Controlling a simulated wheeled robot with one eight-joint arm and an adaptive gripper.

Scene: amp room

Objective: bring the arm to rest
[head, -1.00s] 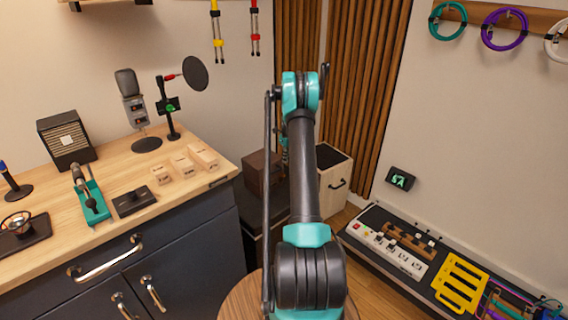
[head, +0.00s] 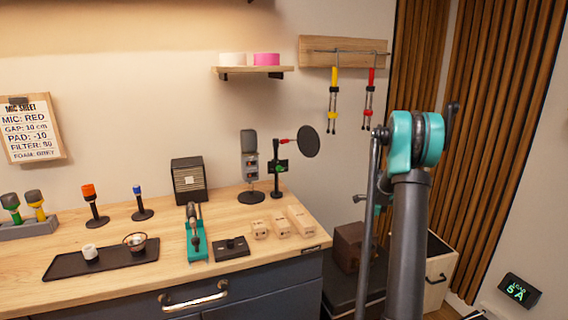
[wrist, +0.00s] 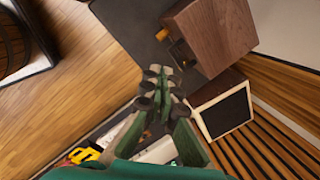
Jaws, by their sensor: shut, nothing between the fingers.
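My gripper (wrist: 160,88) shows in the wrist view, its dark fingertips together with nothing held. It hangs in the air, apart from a brown wooden box on a dark top, which lies beyond it. In the head view my arm rises at the right, and the gripper is mostly hidden behind it.
A wooden workbench (head: 100,218) at the left holds a black tray (head: 60,268), a microphone (head: 249,165), a round pop filter (head: 308,141) and several wooden blocks. The brown box (wrist: 212,35) and an open-topped cabinet (head: 438,275) stand near the arm. A lit display (head: 519,291) is at lower right.

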